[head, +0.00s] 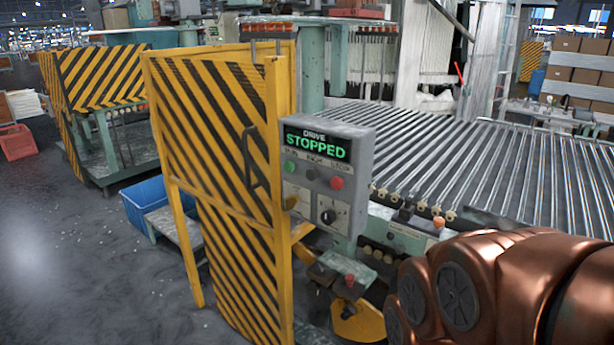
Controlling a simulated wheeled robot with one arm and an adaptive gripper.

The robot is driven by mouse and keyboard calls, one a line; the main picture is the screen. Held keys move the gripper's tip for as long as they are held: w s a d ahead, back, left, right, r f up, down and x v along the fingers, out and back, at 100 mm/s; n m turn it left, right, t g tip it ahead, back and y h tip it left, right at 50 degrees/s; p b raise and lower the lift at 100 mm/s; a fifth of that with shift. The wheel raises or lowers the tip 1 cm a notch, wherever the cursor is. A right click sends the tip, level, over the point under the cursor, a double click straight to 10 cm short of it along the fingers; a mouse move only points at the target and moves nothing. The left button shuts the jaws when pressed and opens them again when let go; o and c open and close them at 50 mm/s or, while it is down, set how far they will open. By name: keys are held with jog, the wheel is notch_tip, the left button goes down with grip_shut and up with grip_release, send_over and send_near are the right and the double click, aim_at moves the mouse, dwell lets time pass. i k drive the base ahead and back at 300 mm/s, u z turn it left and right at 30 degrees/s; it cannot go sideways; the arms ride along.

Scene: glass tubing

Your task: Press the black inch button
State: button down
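The black inch button (312,174) is a small dark round knob in the middle of a row on the grey control box (361,163). A green button (290,167) is to its left and a red button (337,183) to its right. Small labels sit above the row; the middle one appears to read INCH. The display (316,143) above reads DRIVE STOPPED in green. My copper arm links fill the lower right of the head view. My gripper is not in view.
A yellow-and-black striped guard (205,130) with a handle stands directly left of the control box. Below the buttons are a yellow knob (291,202) and a black dial (328,216). A roller bed (470,160) lies behind and right. The floor (90,270) at lower left is clear.

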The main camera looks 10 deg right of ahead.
aim_at(312, 175)
jog(key=u, duration=2.9)
jog(key=k, duration=0.65)
jog(key=z, duration=0.4)
